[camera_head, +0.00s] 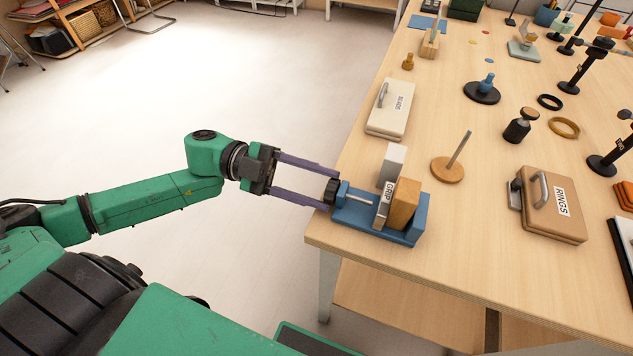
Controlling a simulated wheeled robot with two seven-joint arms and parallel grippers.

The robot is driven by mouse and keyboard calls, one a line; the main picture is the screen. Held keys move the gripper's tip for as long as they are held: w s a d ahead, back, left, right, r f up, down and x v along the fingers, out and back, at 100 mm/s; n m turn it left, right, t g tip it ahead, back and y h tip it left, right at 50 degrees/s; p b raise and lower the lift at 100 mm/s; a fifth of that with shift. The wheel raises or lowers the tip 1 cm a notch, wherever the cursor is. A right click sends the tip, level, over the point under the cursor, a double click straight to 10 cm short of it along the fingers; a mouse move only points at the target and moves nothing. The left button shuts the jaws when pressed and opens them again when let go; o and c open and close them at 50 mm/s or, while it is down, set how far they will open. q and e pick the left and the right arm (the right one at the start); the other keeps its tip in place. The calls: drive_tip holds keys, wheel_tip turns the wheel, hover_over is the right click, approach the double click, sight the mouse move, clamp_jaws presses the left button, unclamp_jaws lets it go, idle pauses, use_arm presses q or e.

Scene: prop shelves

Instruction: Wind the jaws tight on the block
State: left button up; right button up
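A blue vise (368,219) lies at the table's near-left corner. A wooden block (405,204) stands upright in it, between a grey plate-like jaw labelled GRIP (383,205) and the blue end wall on the right. I cannot tell whether the jaw touches the block. A screw rod runs left from the jaw to a black knob (331,191) at the table edge. My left gripper (332,190) reaches in from the left, with its two long fingers on either side of the knob. Whether they press on it is unclear. My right gripper is not in view.
A whitish upright piece (393,161) stands by the jaw. A white handled box (391,108) lies behind, and a wooden peg stand (449,168) is to the right. A brown RINGS box (549,203) is farther right. Open floor lies left of the table.

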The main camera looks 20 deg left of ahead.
use_arm(q)
drive_tip(key=o, duration=0.4)
drive_tip(key=shift+f, duration=0.1)
